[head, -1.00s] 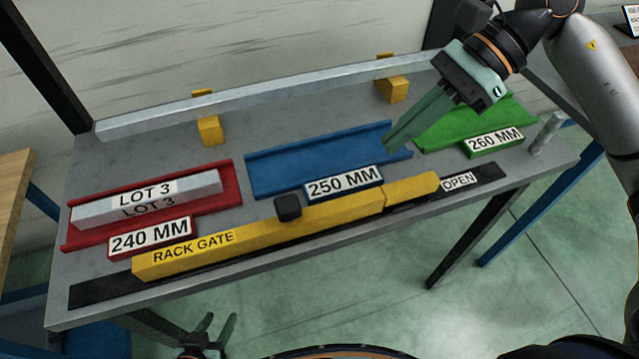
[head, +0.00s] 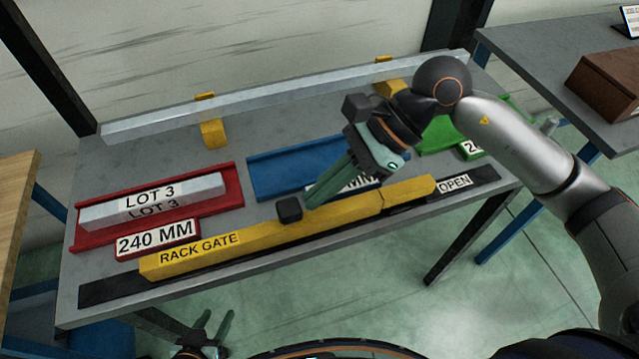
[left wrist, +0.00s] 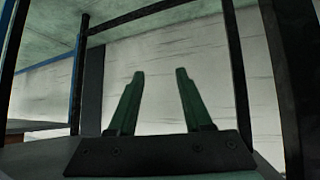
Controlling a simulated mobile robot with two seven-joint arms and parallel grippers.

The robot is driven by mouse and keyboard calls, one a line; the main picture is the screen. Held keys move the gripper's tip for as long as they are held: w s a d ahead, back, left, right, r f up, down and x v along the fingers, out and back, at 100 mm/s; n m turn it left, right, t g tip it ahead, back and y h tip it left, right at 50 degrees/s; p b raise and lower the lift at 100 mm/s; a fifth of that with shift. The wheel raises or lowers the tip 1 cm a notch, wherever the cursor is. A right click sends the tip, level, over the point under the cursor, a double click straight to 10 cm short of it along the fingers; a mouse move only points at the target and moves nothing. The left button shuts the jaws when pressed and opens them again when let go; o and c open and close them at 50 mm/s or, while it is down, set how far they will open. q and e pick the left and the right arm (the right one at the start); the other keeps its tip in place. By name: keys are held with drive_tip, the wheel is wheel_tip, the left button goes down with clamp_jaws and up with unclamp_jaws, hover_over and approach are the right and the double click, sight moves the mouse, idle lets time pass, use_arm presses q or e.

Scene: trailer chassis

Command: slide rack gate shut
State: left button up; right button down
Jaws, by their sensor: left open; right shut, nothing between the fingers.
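The yellow rack gate (head: 240,246) lies along the black track (head: 110,289) at the table's front edge. It has a dark knob (head: 289,209) on its upper side, and the OPEN label (head: 454,182) shows beyond its right end. My right gripper (head: 310,203) is shut and empty, its fingertips just right of the knob; I cannot tell whether they touch it. My left gripper (head: 212,330) is open and empty, low in front of the table. Its two fingers also show apart in the left wrist view (left wrist: 160,100).
The red tray (head: 236,190) holds a grey LOT 3 bar (head: 170,195). A blue tray (head: 275,172) and a green tray (head: 440,135) stand to its right, partly behind my right arm. A long metal bar (head: 280,95) lies at the back on yellow supports.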

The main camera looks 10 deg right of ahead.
sight(270, 225)
drive_tip(key=shift+a, duration=0.1)
drive_tip(key=shift+a, duration=0.2)
drive_tip(key=a+b, duration=0.1)
drive_tip(key=a, duration=0.1)
drive_tip(key=a+b, duration=0.1)
drive_tip(key=a, duration=0.2)
drive_tip(key=s+a+b, duration=0.1)
drive_tip(key=a, duration=0.1)
drive_tip(key=shift+a+f, duration=0.15)
drive_tip(key=shift+s+a+b, duration=0.15)
drive_tip(key=shift+a+b, duration=0.25)
drive_tip(key=shift+a, duration=0.95)
use_arm(q)
drive_tip(key=shift+w+d+f, duration=0.25)
drive_tip(key=shift+d+f, duration=0.2)
drive_tip(key=shift+f, duration=0.15)
drive_tip(key=shift+w+d+f, duration=0.25)
drive_tip(key=shift+d+f, duration=0.2)
drive_tip(key=shift+f, duration=0.1)
use_arm(e)
drive_tip(key=shift+r, duration=0.2)
use_arm(q)
drive_tip(key=shift+f, duration=0.1)
use_arm(e)
drive_tip(key=shift+d, duration=0.1)
